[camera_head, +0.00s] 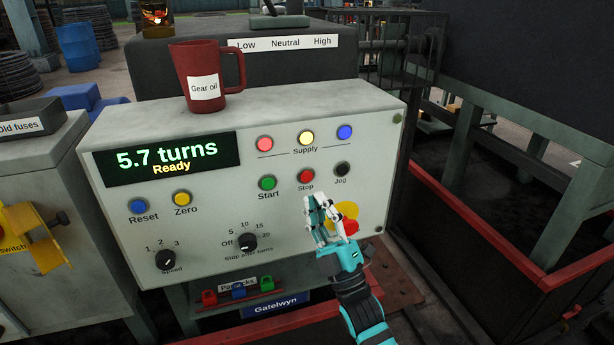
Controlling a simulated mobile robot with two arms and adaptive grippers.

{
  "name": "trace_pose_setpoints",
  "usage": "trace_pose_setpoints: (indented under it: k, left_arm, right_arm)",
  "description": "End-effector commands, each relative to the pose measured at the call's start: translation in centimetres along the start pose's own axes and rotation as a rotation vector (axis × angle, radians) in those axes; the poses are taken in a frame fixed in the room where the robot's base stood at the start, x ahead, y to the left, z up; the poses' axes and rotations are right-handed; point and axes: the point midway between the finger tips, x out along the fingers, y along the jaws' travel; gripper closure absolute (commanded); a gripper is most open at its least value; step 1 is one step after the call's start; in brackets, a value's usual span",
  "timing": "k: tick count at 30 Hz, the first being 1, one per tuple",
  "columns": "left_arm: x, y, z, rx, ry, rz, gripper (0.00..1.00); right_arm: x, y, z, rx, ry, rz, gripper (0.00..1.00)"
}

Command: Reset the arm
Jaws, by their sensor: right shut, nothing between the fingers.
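My right gripper (317,205) is shut and empty, in front of the lower right of the control panel (215,225). Its fingers point up, just below the red Stop button (306,176). It partly covers a red knob on a yellow disc (347,212), probably an emergency stop. I cannot tell whether the gripper touches the panel. My left gripper is out of view.
The display (168,158) reads "5.7 turns, Ready". A red Gear oil mug (207,60) stands on the panel's top. Padlocks (239,291) hang below the panel. A red rail (455,200) runs at the right. A grey cabinet (60,200) stands left.

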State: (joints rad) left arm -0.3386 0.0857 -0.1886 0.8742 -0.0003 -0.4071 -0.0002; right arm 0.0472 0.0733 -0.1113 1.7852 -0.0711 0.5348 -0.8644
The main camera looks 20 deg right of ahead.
Motion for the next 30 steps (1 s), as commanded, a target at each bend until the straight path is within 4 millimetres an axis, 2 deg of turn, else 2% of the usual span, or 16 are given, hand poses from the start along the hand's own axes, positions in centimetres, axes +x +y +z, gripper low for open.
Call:
trace_pose_setpoints:
  k: [14, 17, 22, 23, 24, 28, 30]
  left_arm:
    - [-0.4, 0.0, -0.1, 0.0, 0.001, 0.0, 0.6]
    - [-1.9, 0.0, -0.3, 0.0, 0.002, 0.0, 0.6]
    - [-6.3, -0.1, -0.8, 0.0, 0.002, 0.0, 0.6]
    - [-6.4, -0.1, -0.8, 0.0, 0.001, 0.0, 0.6]
    - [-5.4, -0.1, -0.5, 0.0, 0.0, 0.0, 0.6]
    - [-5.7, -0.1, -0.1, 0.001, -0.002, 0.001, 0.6]
    - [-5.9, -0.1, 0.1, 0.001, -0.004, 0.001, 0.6]
  right_arm:
    - [0.3, 0.2, -0.1, 0.0, 0.0, 0.0, 1.0]
    - [1.4, 1.2, -0.7, 0.0, 0.001, 0.001, 1.0]
    - [4.5, 4.0, -2.2, 0.0, 0.001, 0.001, 1.0]
    - [4.2, 3.4, -1.8, 0.008, -0.013, -0.017, 1.0]
    - [2.3, 0.8, -0.2, 0.037, -0.055, -0.071, 1.0]
    - [-1.0, -3.9, 2.7, 0.12, -0.169, -0.203, 1.0]
    - [-3.5, -6.5, 4.3, 0.168, -0.243, -0.28, 1.0]
